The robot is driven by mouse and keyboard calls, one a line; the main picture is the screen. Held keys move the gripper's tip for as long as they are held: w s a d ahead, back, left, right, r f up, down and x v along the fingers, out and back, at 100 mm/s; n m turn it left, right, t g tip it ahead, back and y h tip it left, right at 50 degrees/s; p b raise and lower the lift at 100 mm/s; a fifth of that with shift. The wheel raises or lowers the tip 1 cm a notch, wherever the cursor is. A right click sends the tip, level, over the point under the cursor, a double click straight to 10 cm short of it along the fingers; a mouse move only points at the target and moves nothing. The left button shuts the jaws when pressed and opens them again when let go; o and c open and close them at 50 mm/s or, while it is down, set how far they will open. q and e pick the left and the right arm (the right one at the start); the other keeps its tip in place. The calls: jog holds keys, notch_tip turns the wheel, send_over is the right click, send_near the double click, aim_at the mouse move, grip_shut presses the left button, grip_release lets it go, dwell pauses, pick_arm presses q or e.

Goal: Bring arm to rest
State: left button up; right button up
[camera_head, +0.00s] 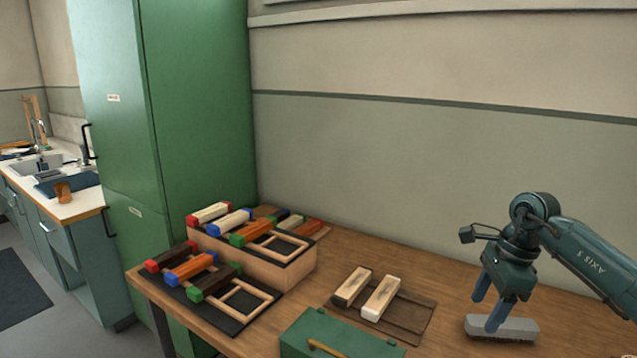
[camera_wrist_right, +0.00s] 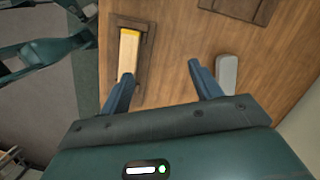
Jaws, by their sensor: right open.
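My right gripper (camera_head: 487,308) hangs fingers-down over the right part of the wooden table (camera_head: 455,300). Its two fingers stand apart with nothing between them, as the right wrist view also shows (camera_wrist_right: 161,74). A grey rounded block (camera_head: 503,328) lies on the table by the fingertips in the head view. In the right wrist view a grey rounded block (camera_wrist_right: 227,74) lies just right of the right finger, outside the gap. My left gripper does not show in the head view. Dark teal arm parts show at the left of the right wrist view, with no clear gripper.
Two pale wooden blocks (camera_head: 381,298) lie on a dark tray (camera_head: 412,312). A green box (camera_head: 330,338) with a handle stands at the front. Stepped racks (camera_head: 262,268) of colour-ended blocks stand at left, near a tall green cabinet (camera_head: 195,110). Bare table lies between tray and gripper.

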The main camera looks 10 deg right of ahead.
jog(key=a+f+y, duration=0.4)
jog(key=a+f, duration=0.1)
jog(key=a, duration=0.5)
jog(key=s+a+r+m+t+y+p, duration=0.1)
jog(key=s+a+m+t+y, duration=0.25)
jog(key=a+m+y, duration=0.45)
jog(key=s+a+m+t+y, duration=0.25)
jog(key=a+m+t, duration=0.25)
jog(key=a+m, duration=0.5)
jog(key=s+d+f+m+h, duration=0.2)
jog(key=s+f+m+h, duration=0.2)
jog(key=m, duration=0.6)
jog(key=s+d+f+m+t+h, duration=0.1)
jog(key=s+d+f+m+h, duration=0.1)
jog(key=s+f+m+h, duration=0.3)
jog(key=s+d+f+m+h+p, duration=0.1)
jog(key=s+f+m+h, duration=0.3)
jog(key=f+m, duration=0.5)
jog(key=s+d+m, duration=0.1)
jog(key=m, duration=0.5)
jog(key=shift+s+t, duration=0.15)
jog(key=shift+t, duration=0.2)
